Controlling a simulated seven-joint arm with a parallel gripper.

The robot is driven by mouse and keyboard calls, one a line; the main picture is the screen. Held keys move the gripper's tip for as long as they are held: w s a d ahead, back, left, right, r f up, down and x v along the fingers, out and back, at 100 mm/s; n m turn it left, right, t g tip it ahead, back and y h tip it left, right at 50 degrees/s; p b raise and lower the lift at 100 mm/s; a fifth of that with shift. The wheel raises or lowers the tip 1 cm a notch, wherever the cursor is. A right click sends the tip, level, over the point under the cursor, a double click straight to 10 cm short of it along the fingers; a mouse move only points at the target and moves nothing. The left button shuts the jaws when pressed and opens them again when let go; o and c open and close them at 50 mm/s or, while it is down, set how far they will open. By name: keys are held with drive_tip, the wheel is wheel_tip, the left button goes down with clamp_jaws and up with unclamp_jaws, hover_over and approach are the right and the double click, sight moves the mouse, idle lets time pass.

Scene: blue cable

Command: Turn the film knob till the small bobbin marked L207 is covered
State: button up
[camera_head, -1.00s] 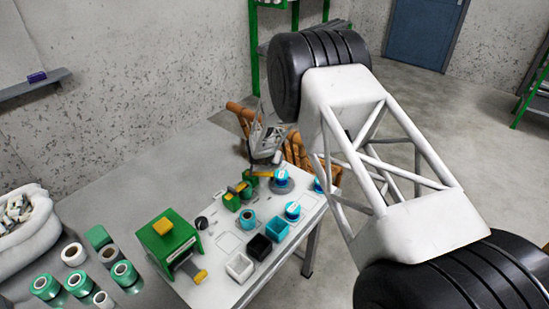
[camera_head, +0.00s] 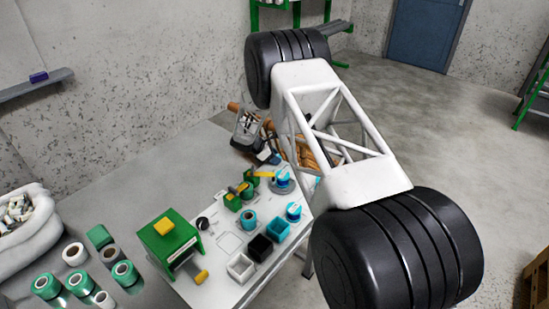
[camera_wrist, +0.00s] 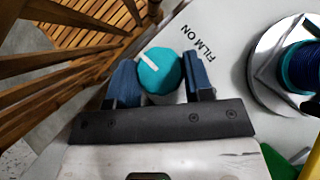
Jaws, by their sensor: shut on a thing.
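The film knob (camera_wrist: 165,72) is a round teal knob with a white pointer line; in the wrist view the line slants to the upper left. My gripper (camera_wrist: 161,80) has its blue fingers on either side of the knob, shut on it. In the head view my gripper (camera_head: 268,156) is low at the far end of the table and the knob cannot be made out. A small bobbin with dark blue winding (camera_wrist: 302,68) sits on a grey round plate (camera_wrist: 262,62); in the head view it is the blue bobbin (camera_head: 283,179). No L207 marking is readable.
"FILM ON" is printed beside the knob. A wooden chair (camera_wrist: 70,50) stands close past the table edge. On the white table are a green-yellow device (camera_head: 170,240), teal bobbins (camera_head: 249,222), and white, black and teal boxes (camera_head: 240,267).

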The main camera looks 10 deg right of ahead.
drive_tip(key=shift+m+g, duration=0.5)
drive_tip(key=shift+m, duration=0.3)
drive_tip(key=o, duration=0.9)
drive_tip(key=shift+a+r, duration=0.1)
drive_tip(key=shift+v, duration=3.75)
